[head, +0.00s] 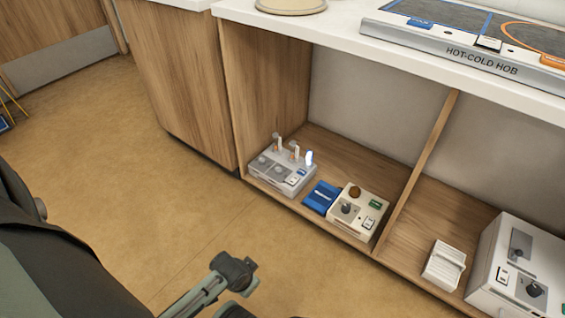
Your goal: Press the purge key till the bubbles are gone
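No key reads as purge at this size, and no bubbles can be made out. A grey box (269,178) with small upright pegs, one glowing pale blue, stands on the low shelf. A cream box (365,201) with a dark knob, a brown round top piece, a green label and a small white switch stands right of it. A gripper (238,285), seemingly my left, shows at the bottom edge, in front of and below the shelf, touching nothing visible. It is partly cut off, so its opening is unclear. My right gripper is not in view.
A blue pad (322,197) lies between the boxes. A wooden divider (418,170) separates them from a white ribbed block (443,265) and a large white unit (525,262). The countertop (330,38) overhangs the shelf, with a hot-cold hob (460,50) on it.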

